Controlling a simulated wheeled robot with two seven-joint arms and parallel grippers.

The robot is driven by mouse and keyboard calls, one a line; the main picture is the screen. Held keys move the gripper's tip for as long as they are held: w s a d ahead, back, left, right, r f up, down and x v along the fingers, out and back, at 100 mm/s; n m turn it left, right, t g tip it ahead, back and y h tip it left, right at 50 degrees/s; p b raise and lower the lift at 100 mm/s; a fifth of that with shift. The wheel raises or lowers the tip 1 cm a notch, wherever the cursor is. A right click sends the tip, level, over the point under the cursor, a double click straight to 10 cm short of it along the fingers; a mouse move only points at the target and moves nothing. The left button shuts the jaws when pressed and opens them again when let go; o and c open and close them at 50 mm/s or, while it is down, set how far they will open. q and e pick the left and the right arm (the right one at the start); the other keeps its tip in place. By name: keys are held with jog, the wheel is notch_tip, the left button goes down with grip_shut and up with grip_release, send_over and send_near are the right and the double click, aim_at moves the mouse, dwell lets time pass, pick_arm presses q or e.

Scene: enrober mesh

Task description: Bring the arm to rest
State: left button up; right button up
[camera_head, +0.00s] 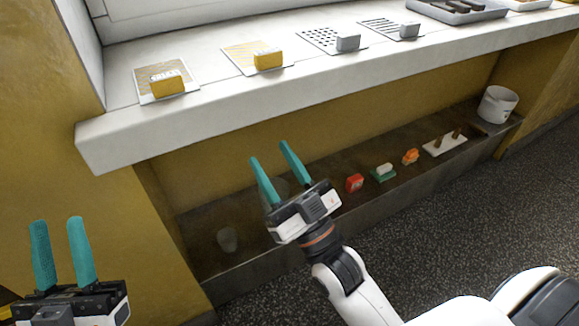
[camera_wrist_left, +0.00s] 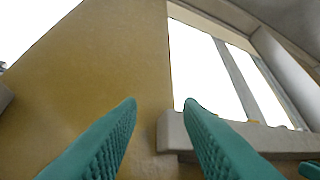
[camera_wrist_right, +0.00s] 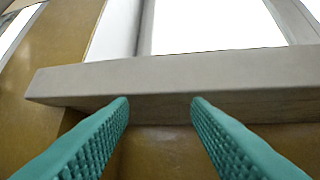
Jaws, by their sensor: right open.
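My right gripper (camera_head: 273,160) is open and empty in the head view, in front of the lower shelf and below the white counter. Its two teal fingers point up and stand apart; they also show in the right wrist view (camera_wrist_right: 160,105), with the counter's edge beyond them. My left gripper (camera_head: 60,232) is at the lower left of the head view, in front of the yellow wall. Its teal fingers are apart with nothing between them, as in the left wrist view (camera_wrist_left: 160,108).
The white counter (camera_head: 120,140) carries several cards with small blocks and, at the far right, a grey tray (camera_head: 470,14). The lower shelf (camera_head: 270,258) holds a glass (camera_head: 228,239), a red item (camera_head: 354,183), other small items and a white bucket (camera_head: 497,104). Open floor lies at the right.

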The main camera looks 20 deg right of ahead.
jog(key=s+r+t+y, duration=0.1)
jog(key=s+r+t, duration=0.1)
jog(key=s+r, duration=0.2)
jog(key=shift+s, duration=0.65)
jog(key=shift+w+a, duration=0.1)
